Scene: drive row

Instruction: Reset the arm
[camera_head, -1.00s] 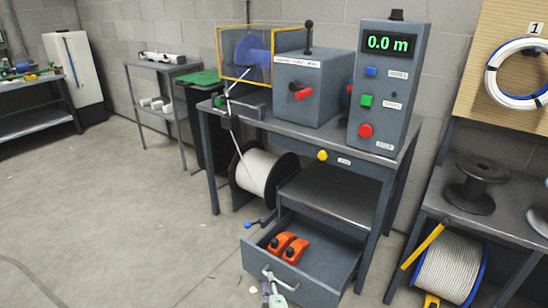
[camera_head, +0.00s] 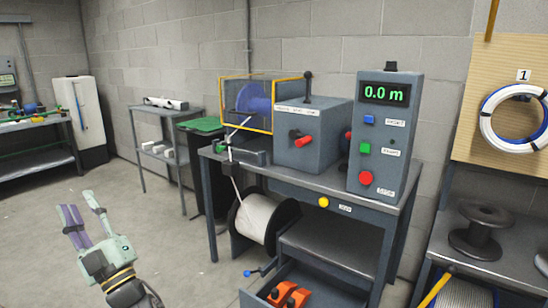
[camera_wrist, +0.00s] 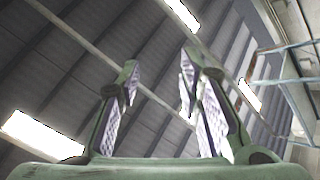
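My gripper (camera_head: 82,217) is raised at the lower left of the head view, over the open floor and left of the workbench. Its green fingers point up and stand apart with nothing between them. In the wrist view my gripper (camera_wrist: 160,90) also shows its two fingers apart and empty, against the ceiling. The drawer (camera_head: 257,296) under the workbench is open, with orange tools (camera_head: 288,294) in it. My gripper is clear of the drawer.
The workbench (camera_head: 290,155) carries a grey machine (camera_head: 318,150) and a control box (camera_head: 402,140) reading 0.0 m. A cable spool (camera_head: 262,220) sits beneath. A side table (camera_head: 172,112), a green-lidded bin (camera_head: 200,125) and a right-hand bench with a dark reel (camera_head: 480,232) stand around. The floor at left is free.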

